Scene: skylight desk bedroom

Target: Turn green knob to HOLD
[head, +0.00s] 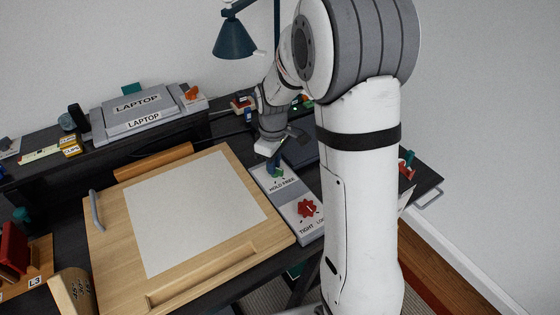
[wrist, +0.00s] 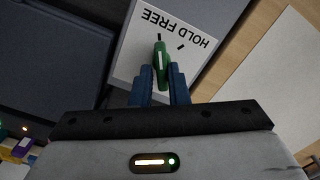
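The green knob (wrist: 161,66) has a white pointer line and stands on a pale panel (wrist: 195,67) marked HOLD and FREE. In the wrist view the lettering is upside down, and the pointer is towards the tick on the FREE side. The HOLD tick lies to its right. My gripper (wrist: 161,80) has its two blue fingers on either side of the knob, with little or no gap visible, and looks shut on it. In the head view my gripper (head: 273,160) reaches down over the green knob (head: 277,173), partly hiding it.
A red knob (head: 308,208) marked TIGHT stands nearer on the same strip. A wooden drawing board (head: 110,225) with a white sheet lies directly left. A laptop stand (head: 140,105) is on the back shelf, and a blue lamp (head: 234,38) hangs above.

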